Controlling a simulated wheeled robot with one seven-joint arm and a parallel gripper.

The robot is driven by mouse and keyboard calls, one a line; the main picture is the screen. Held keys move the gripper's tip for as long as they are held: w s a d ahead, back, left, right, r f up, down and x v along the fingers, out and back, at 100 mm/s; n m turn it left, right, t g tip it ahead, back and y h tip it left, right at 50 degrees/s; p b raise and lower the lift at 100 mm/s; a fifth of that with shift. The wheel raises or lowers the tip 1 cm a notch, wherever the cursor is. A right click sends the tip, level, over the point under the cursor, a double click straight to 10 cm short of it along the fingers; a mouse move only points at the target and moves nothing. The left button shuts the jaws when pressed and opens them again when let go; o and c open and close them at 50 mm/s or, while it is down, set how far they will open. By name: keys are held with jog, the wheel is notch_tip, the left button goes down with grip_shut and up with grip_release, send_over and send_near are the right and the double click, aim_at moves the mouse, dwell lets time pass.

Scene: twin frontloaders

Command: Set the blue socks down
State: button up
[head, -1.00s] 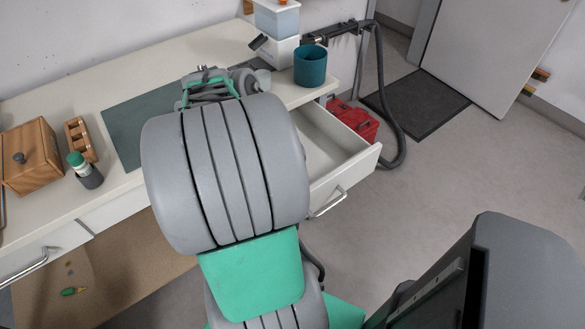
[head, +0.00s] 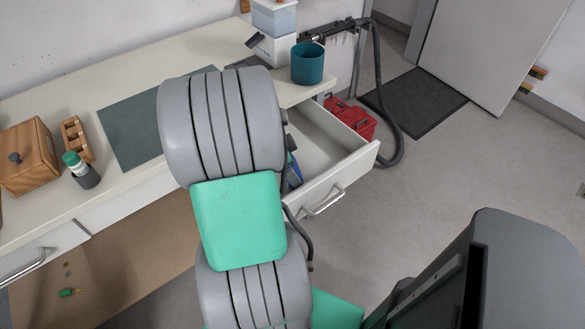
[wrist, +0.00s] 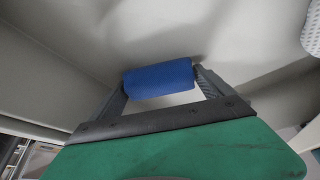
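The blue socks (wrist: 158,79) show in the wrist view as a rolled blue bundle between the two fingertips of my gripper (wrist: 160,83). The fingers meet the bundle at its two ends, so the gripper looks shut on it. Pale drawer surfaces surround them; I cannot tell whether the bundle touches the drawer floor. In the head view my arm hides most of the gripper, and a bit of blue (head: 294,172) shows at the near left part of the open drawer (head: 345,165).
A red case (head: 352,118) stands behind the drawer.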

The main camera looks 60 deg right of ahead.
jog(key=shift+o, duration=0.8)
jog(key=shift+r, duration=0.1)
jog(key=shift+r, duration=0.3)
jog(key=v, duration=1.2)
jog(key=w+a+n+t, duration=0.3)
jog(key=w+a+n, duration=0.7)
jog(key=a+n, duration=0.25)
jog(key=w+a+f+n+t+y, duration=0.1)
jog(key=a+f+n+t+y, duration=0.1)
jog(key=a+n, duration=1.3)
jog(key=a+t+y+p, duration=0.1)
jog(key=a, duration=0.6)
jog(key=shift+f+n, duration=0.3)
jog(key=shift+n, duration=0.05)
